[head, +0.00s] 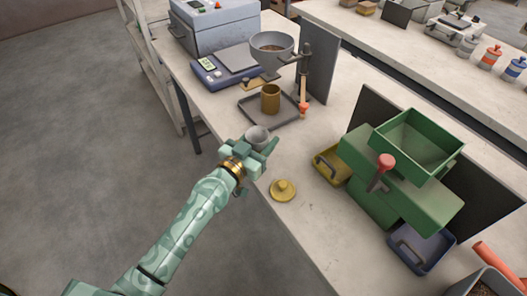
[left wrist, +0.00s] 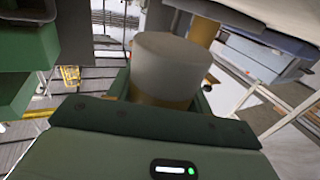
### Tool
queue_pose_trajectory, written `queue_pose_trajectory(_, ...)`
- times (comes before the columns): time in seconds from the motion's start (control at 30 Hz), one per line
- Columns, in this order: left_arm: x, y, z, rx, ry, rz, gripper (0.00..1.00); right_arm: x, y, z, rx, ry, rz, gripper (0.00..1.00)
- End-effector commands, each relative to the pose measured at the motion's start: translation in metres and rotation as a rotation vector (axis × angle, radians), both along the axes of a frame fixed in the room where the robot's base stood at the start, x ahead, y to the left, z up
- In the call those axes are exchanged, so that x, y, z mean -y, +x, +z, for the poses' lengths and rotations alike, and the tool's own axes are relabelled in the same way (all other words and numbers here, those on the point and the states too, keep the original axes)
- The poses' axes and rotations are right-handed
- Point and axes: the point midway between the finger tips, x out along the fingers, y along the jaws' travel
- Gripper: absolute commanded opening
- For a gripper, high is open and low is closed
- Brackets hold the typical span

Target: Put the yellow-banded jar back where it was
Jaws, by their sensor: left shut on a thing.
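My left gripper (head: 259,146) is shut on a grey jar (head: 257,134) near the bench's left edge. In the left wrist view the jar (left wrist: 172,58) shows a pale grey body with a yellow band (left wrist: 160,99) between the fingers. Its lower part is hidden by the gripper. In the head view its round top looks open. An ochre lid with a knob (head: 283,190) lies on the bench to the right of the gripper. My right gripper is not in view.
A green machine (head: 400,170) with a yellow bin (head: 331,166) and a blue bin (head: 423,247) stands at right. Blue- and orange-banded jars (head: 491,57) stand on the far bench.

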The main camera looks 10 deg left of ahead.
Motion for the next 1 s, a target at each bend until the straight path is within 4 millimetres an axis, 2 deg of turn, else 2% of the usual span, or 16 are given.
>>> queue_pose_trajectory(0.17, 0.003, 0.009, -0.012, 0.001, -0.003, 0.0, 0.19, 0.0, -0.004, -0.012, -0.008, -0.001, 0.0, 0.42)
queue_pose_trajectory(0.33, 0.003, 0.011, -0.041, -0.002, -0.001, 0.001, 0.19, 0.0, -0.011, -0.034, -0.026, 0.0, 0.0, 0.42)
queue_pose_trajectory(0.57, 0.003, 0.011, -0.036, 0.004, -0.002, 0.001, 0.19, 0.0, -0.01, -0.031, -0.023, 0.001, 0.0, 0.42)
queue_pose_trajectory(0.77, 0.003, 0.011, -0.042, 0.003, -0.001, 0.001, 0.19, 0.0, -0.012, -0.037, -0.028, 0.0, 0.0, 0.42)
queue_pose_trajectory(0.8, 0.003, 0.01, -0.042, 0.001, -0.002, 0.001, 0.61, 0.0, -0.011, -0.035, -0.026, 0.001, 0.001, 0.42)
queue_pose_trajectory(0.83, 0.003, 0.01, -0.041, 0.001, -0.002, 0.001, 0.7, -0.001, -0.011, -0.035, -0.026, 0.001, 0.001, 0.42)
queue_pose_trajectory(1.0, 0.003, 0.01, -0.041, 0.001, -0.002, 0.001, 0.72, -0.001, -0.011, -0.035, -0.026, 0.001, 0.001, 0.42)
